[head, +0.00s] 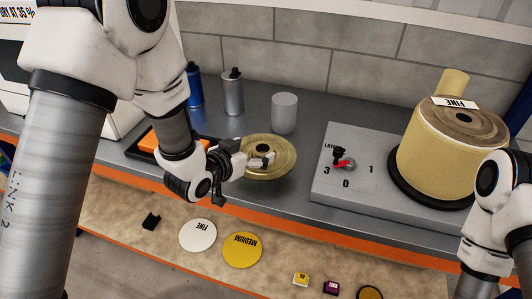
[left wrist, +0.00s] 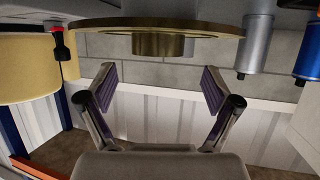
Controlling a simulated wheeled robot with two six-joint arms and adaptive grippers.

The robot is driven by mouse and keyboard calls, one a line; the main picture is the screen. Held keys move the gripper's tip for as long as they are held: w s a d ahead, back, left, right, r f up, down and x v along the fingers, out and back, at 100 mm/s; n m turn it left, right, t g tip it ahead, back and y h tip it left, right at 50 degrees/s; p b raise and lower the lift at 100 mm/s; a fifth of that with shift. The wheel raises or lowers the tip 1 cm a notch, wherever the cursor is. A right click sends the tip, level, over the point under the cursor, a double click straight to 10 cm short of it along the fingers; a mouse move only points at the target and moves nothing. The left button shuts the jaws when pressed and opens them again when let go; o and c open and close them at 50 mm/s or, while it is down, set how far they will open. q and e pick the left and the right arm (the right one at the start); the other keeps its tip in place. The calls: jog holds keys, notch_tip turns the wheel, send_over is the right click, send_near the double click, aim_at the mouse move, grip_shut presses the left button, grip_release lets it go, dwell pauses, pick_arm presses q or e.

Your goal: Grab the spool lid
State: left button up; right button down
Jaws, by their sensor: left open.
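The spool lid, a round flat brass-coloured disc (head: 284,165), lies on the grey bench near the middle of the head view. Its short round hub shows in the left wrist view (left wrist: 158,45), where the picture is upside down. My left gripper (head: 262,157) reaches over the disc from the left in the head view, partly covering it. In the left wrist view its two fingers (left wrist: 160,90) are wide apart with nothing between them. The hub lies ahead of the fingertips, roughly centred between them and apart from them. My right gripper is out of view; only its arm shows.
A yellow drum (head: 440,155) labelled FINE stands on a grey base (head: 330,185) with a red-and-black lever (head: 344,161). A grey cup (head: 284,112), a silver bottle (head: 233,93) and a blue bottle (head: 194,87) stand behind the lid. An orange-and-black tray (head: 160,139) lies left.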

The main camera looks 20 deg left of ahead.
aim_at(264, 147)
pick_arm(q)
jog(key=shift+w+d, duration=0.25)
jog(key=shift+d, duration=0.05)
jog(key=x, duration=0.2)
jog(key=p+x, duration=0.1)
jog(key=x, duration=0.1)
jog(key=shift+w+f+p, duration=0.1)
jog(key=shift+f+p, duration=0.2)
jog(key=shift+f, duration=0.15)
jog(key=shift+w+f, duration=0.15)
jog(key=shift+s+a, duration=0.1)
jog(key=shift+s, duration=0.15)
jog(key=shift+c, duration=1.4)
grip_shut()
jog(key=shift+r, duration=0.3)
